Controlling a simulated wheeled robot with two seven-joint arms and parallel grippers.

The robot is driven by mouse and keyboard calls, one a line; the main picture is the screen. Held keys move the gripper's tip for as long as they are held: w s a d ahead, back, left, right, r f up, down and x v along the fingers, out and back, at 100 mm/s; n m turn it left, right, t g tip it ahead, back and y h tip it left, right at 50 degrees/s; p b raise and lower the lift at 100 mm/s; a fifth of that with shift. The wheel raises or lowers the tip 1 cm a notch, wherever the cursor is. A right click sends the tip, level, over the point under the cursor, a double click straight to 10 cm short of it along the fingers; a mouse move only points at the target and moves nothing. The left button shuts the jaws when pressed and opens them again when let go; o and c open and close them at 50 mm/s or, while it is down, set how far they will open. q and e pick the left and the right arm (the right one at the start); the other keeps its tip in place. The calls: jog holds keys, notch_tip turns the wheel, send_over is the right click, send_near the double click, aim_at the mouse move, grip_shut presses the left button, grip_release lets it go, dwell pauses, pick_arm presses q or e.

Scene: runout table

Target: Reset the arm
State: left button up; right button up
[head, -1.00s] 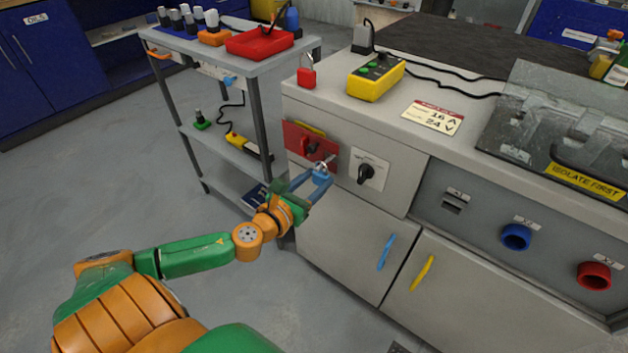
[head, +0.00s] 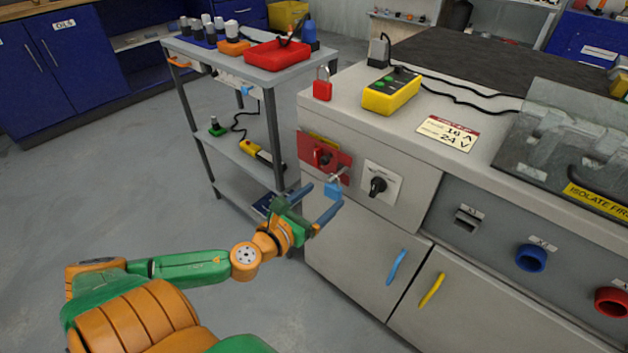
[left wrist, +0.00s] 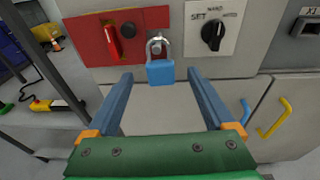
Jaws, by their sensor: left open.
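My left gripper (head: 326,195) is open and empty, just in front of the cabinet's front panel. A blue padlock (head: 334,189) hangs with its shackle at the right edge of the red switch plate (head: 308,148). In the left wrist view the blue padlock (left wrist: 160,72) hangs upright, beyond and between the two spread blue fingers, with a gap on each side. The red plate (left wrist: 90,40) carries a red handle (left wrist: 113,42). My right gripper is not in view.
A black selector knob (head: 377,186) is right of the padlock. A red padlock (head: 322,86) and a yellow control box (head: 391,92) stand on the cabinet top. A grey trolley (head: 232,149) stands close on the left. Open floor lies left of my arm.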

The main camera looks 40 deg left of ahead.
pick_arm(q)
jog(key=s+a+f+n+g+y, duration=0.1)
jog(key=s+a+f+n+g, duration=0.2)
jog(key=s+f+n, duration=0.4)
jog(key=s+a+f+n+g+y, duration=0.2)
jog(key=s+a+f+n+g, duration=0.15)
jog(key=f, duration=0.55)
jog(key=s+a+f+n+g+y, duration=0.1)
jog(key=s+a+f+n+g, duration=0.1)
jog(key=s+f+n, duration=0.45)
jog(key=s+d+f+n+g+h, duration=0.4)
jog(key=s+d+f+n+g, duration=0.3)
jog(key=s+d+f+n, duration=0.95)
notch_tip(320, 180, up, 16)
jog(key=d+p, duration=0.1)
jog(key=p, duration=1.5)
jog(key=shift+f+p, duration=0.25)
jog(key=shift+p, duration=0.1)
jog(key=shift+w+d, duration=0.1)
